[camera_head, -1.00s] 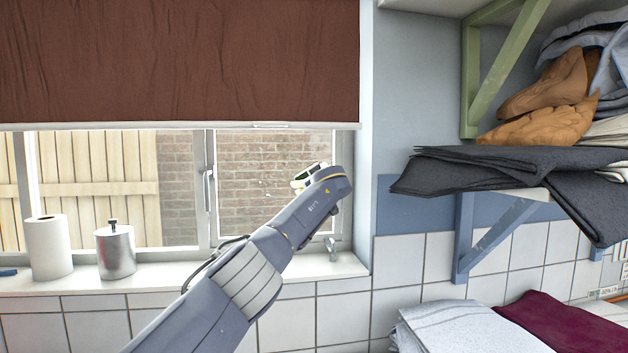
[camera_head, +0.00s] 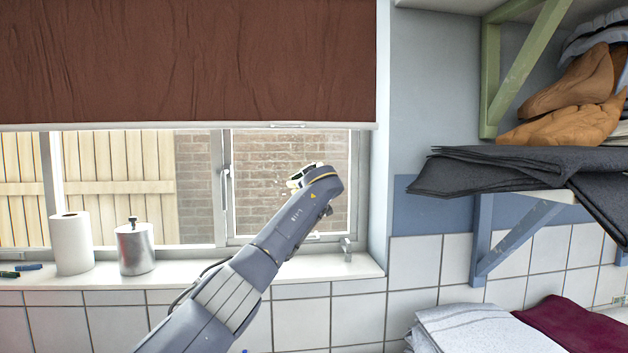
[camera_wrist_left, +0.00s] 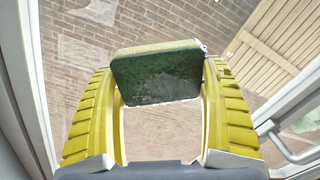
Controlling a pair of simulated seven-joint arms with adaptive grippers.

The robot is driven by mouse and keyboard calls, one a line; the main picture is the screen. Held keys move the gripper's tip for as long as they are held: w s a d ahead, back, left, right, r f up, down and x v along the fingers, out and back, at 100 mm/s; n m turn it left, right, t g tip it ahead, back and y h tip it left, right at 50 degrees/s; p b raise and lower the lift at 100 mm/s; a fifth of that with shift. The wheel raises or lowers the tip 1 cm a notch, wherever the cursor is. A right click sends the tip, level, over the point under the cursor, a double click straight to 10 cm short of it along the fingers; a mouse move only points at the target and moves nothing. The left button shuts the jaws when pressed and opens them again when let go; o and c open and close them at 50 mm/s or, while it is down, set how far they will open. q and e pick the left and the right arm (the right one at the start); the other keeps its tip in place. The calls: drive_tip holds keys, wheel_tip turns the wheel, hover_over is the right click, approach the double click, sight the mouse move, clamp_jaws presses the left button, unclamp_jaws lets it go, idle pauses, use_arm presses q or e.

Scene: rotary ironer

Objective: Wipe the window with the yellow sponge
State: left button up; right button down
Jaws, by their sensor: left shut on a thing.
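The window (camera_head: 250,215) has its right pane in front of a brick wall. My left gripper (camera_head: 308,176) is raised in front of that pane. In the left wrist view its yellow fingers (camera_wrist_left: 160,115) are shut on the sponge (camera_wrist_left: 158,75), which has a dark green, worn face and a thin yellowish edge. The window also fills the background of that view (camera_wrist_left: 160,140), with pale smears on the glass near the top left. I cannot tell whether the sponge touches the glass. My right gripper is not in view.
On the sill (camera_head: 200,270) stand a paper roll (camera_head: 72,244) and a metal canister (camera_head: 135,248), with markers (camera_head: 28,267) at the far left. A brown blind (camera_head: 180,65) hangs above. Shelves with dark folded cloth (camera_head: 500,170) are at the right. A window handle (camera_head: 225,188) sticks out mid-frame.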

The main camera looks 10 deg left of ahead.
sight(292, 179)
use_arm(q)
drive_tip(key=shift+s+a, duration=0.3)
drive_tip(key=shift+a, duration=0.45)
drive_tip(key=shift+s+a, duration=0.35)
drive_tip(key=shift+a, duration=0.4)
drive_tip(key=shift+s+a, duration=0.3)
drive_tip(key=shift+a, duration=0.45)
drive_tip(key=shift+w, duration=0.15)
drive_tip(key=shift+w+d+r, duration=0.15)
drive_tip(key=shift+d+r, duration=0.05)
drive_tip(key=shift+d, duration=0.35)
drive_tip(key=shift+c, duration=0.5)
drive_tip(key=shift+w+d+f, duration=0.1)
drive_tip(key=shift+w+d, duration=0.2)
drive_tip(key=shift+d, duration=0.55)
drive_tip(key=shift+w+d+f, duration=0.1)
drive_tip(key=shift+w+d, duration=0.25)
drive_tip(key=shift+d, duration=0.45)
drive_tip(key=shift+w+d, duration=0.3)
drive_tip(key=shift+d, duration=0.55)
drive_tip(key=d, duration=0.1)
drive_tip(key=w+d, duration=0.1)
drive_tip(key=d, duration=0.3)
drive_tip(key=shift+w+d, duration=0.1)
drive_tip(key=shift+w, duration=0.3)
